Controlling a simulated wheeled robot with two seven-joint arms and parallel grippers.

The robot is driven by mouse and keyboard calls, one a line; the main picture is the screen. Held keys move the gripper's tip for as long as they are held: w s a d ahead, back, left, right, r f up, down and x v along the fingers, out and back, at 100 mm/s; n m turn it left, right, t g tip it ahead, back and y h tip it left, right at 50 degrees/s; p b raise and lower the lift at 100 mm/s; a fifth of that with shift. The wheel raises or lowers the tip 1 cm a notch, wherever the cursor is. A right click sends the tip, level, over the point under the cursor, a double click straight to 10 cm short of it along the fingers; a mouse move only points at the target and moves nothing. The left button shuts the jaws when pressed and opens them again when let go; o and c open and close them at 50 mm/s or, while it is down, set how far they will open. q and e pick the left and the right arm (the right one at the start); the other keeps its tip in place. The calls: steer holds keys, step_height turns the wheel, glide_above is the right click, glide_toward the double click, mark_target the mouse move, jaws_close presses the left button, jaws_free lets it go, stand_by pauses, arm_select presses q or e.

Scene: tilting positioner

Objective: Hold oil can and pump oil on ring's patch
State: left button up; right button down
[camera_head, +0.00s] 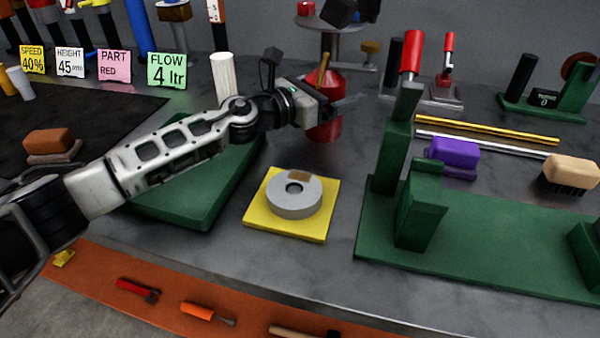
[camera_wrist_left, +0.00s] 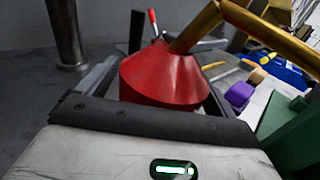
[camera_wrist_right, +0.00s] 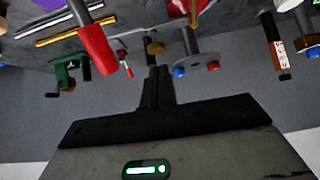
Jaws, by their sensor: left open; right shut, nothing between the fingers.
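The red oil can (camera_head: 325,128) with a brass spout (camera_head: 323,68) stands on the bench. My left gripper (camera_head: 345,105) is open, its fingers reaching around the can's sides. In the left wrist view the can's red cone (camera_wrist_left: 165,75) sits between the spread fingers, with no visible grip. The grey ring (camera_head: 290,206) lies on a yellow plate (camera_head: 255,223). A brown patch (camera_head: 299,175) is on the ring's far side. My right gripper (camera_wrist_right: 155,88) is shut and empty, away from the bench objects in its wrist view.
A green fixture (camera_head: 470,250) with uprights stands right of the plate, and a green tray (camera_head: 190,205) lies left. A white cylinder (camera_head: 223,75) is behind my left arm. A purple block (camera_head: 453,151) and a brush (camera_head: 573,171) lie right. Tools lie on the orange strip (camera_head: 250,310).

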arm_select(q)
steer(key=v, duration=1.1)
steer(key=shift+s+a+r, duration=0.1)
steer(key=shift+s+a, duration=0.1)
steer(key=shift+a, duration=0.2)
steer(key=shift+s+a, duration=0.1)
steer(key=shift+s, duration=0.05)
